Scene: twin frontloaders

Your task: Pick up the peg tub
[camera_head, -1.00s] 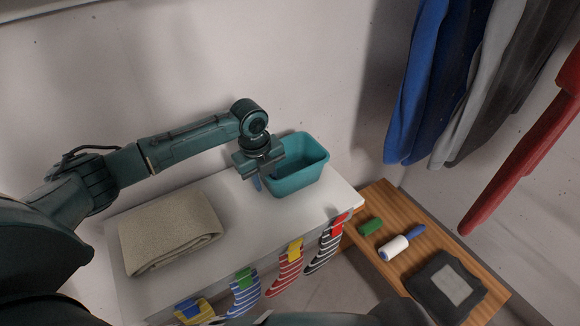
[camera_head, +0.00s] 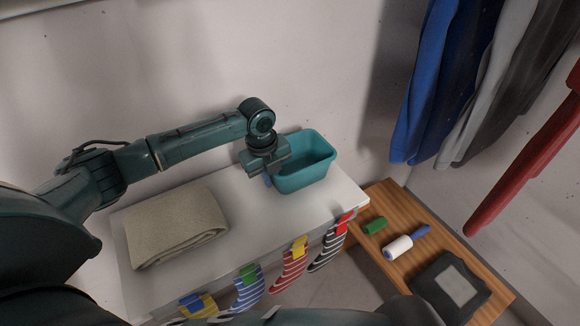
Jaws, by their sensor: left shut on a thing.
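The peg tub (camera_head: 306,174) is a teal, open-topped bin on the right part of the white surface. My left gripper (camera_head: 270,178) is at the tub's left wall, pointing down, and is shut on that wall. The gripper body covers the tub's left rim and part of its inside. I cannot tell whether the tub's base touches the white surface. My right gripper is not in view.
A folded beige towel (camera_head: 176,226) lies on the white top (camera_head: 250,215). Several striped socks (camera_head: 290,270) hang along its front edge with coloured pegs. A wooden bench (camera_head: 392,199) at right holds a green block (camera_head: 375,226), a lint roller (camera_head: 398,247) and a dark case (camera_head: 449,287).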

